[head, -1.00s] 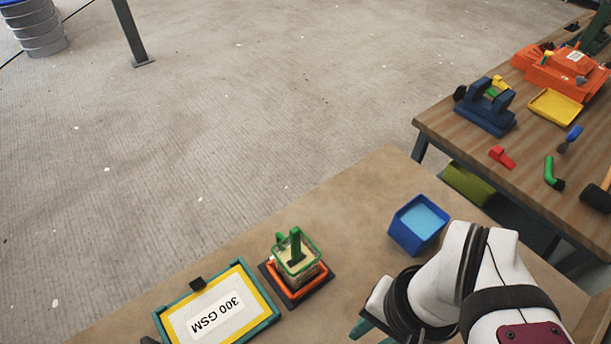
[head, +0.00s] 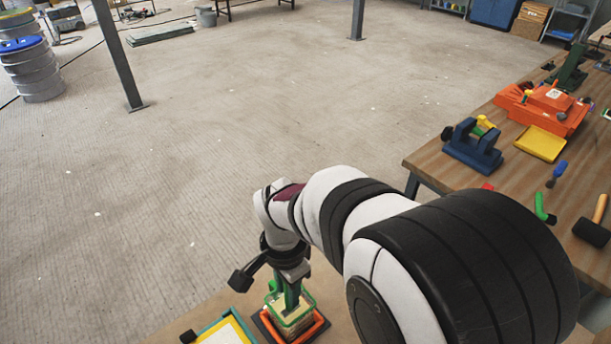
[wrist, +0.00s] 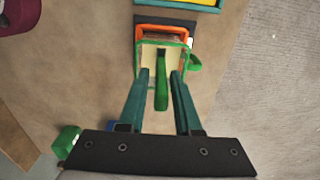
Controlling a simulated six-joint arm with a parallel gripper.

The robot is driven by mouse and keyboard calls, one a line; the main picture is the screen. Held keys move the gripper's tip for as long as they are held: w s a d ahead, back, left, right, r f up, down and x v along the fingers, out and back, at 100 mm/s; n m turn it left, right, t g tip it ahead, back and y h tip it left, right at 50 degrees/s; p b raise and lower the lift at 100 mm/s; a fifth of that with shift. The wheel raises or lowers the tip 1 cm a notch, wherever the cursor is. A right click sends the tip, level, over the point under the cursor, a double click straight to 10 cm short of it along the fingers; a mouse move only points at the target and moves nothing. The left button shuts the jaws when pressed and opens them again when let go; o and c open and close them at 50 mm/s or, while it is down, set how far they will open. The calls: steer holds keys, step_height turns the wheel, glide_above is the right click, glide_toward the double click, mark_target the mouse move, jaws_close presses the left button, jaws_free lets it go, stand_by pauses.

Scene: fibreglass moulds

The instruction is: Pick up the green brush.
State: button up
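The green brush (wrist: 161,88) shows in the wrist view as a green handle rising from a pot with a green rim (wrist: 184,52); its lower end is hard to make out. The pot stands in an orange frame on a dark base, and it also shows in the head view (head: 298,320). My gripper (wrist: 160,77) is open, with one teal finger on each side of the handle and gaps visible between. In the head view my gripper (head: 290,290) points down over the pot and hides most of the brush.
A yellow-and-teal framed sign (head: 228,333) lies just left of the pot. In the wrist view, a green object (wrist: 66,140) shows at lower left. A second bench at right holds a blue holder (head: 472,150), a yellow tray (head: 540,143), a bent green tool (head: 543,208) and a mallet (head: 592,228).

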steer(key=f, duration=0.4)
steer(key=shift+w+d+f, duration=0.1)
steer(key=shift+w+f, duration=0.15)
steer(key=shift+f, duration=0.15)
jaws_close()
steer(key=shift+r, duration=0.1)
step_height(320, 180, up, 18)
